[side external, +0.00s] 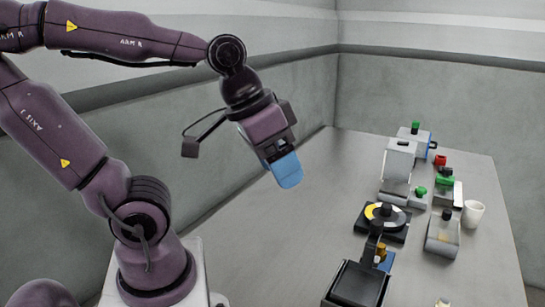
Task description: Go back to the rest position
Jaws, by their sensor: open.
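My gripper (284,171), with light blue fingers, hangs in the air above the grey table (309,221), left of the equipment. It points down and slightly right. The fingers overlap from this side, so the gap between them is hard to see. It is open, and nothing shows in it. My arm is raised and bent, and the gripper is well apart from every object on the table.
A yellow and black reel (372,213) sits on a dark base at mid-table. A black device (358,284) stands in front. White-grey units (399,162), a green block (446,181), a white cup (474,214) and a grey box (441,235) stand right. The table's left part is clear.

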